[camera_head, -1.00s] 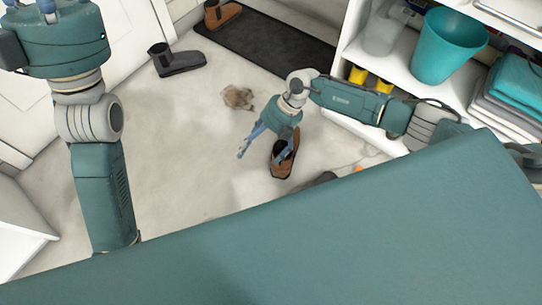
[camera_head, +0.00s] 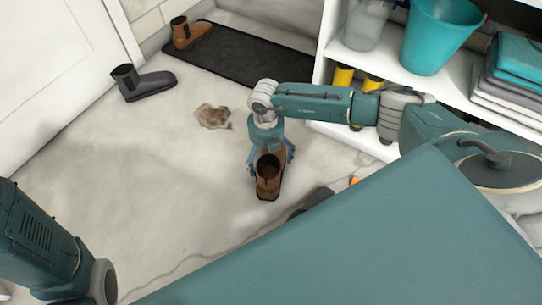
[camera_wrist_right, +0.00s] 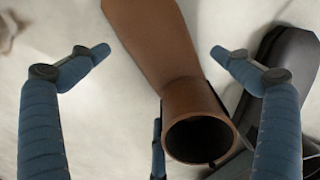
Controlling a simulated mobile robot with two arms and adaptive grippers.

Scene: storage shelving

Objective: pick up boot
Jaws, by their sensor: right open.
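A brown boot (camera_head: 268,177) stands on the floor directly below my right gripper (camera_head: 270,156) in the head view. In the right wrist view the same boot (camera_wrist_right: 165,60) lies between the spread fingers of my right gripper (camera_wrist_right: 160,50), its round dark opening facing the camera. The fingers are open, one on each side of the boot, and gaps show between fingertips and boot. A second brown boot (camera_head: 190,33) stands on the dark mat. A grey boot (camera_head: 145,83) stands on the floor at the left. My left gripper is out of view.
A white shelf (camera_head: 385,62) holds a teal bucket (camera_head: 438,38) and folded cloths. Yellow boots (camera_head: 343,76) stand under it. A dark shoe (camera_head: 316,198) lies near the brown boot, also in the right wrist view (camera_wrist_right: 283,75).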

